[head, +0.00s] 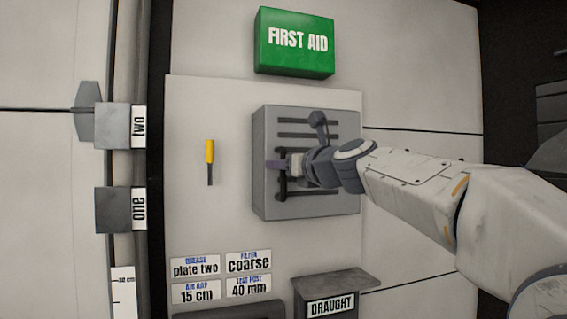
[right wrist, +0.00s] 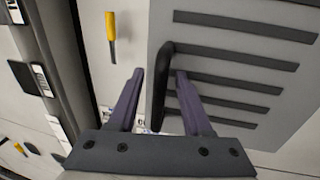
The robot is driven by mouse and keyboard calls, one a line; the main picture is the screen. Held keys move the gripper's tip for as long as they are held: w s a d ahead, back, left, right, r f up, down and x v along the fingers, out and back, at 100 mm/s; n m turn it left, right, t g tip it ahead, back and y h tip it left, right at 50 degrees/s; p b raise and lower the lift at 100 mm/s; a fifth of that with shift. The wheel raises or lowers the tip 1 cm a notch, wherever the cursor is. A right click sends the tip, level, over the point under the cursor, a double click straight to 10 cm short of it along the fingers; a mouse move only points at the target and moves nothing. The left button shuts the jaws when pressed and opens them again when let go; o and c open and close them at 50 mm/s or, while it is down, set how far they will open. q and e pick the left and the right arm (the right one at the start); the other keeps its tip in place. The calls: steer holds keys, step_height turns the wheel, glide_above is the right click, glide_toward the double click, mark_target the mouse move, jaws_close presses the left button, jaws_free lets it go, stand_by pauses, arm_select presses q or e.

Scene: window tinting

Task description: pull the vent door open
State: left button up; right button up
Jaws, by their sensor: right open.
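The vent door (head: 300,207) is a grey slatted panel on the pale wall in the head view, and it looks closed. It fills the right of the right wrist view (right wrist: 232,60). Its black upright handle (head: 281,188) is near its left edge and shows clearly in the right wrist view (right wrist: 160,85). My right gripper (head: 277,164) reaches in from the right in front of the door. In the right wrist view its purple fingers (right wrist: 160,72) are open, one on each side of the handle, with gaps visible. Its wrist hides part of the slats. My left gripper is not in view.
A green first aid box (head: 294,41) is above the vent, and a yellow-handled tool (head: 210,152) hangs to its left. A draught box (head: 331,304) projects below. Labelled blocks two (head: 114,126) and one (head: 114,209) stand at the left.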

jaws_close()
stand_by(1.4)
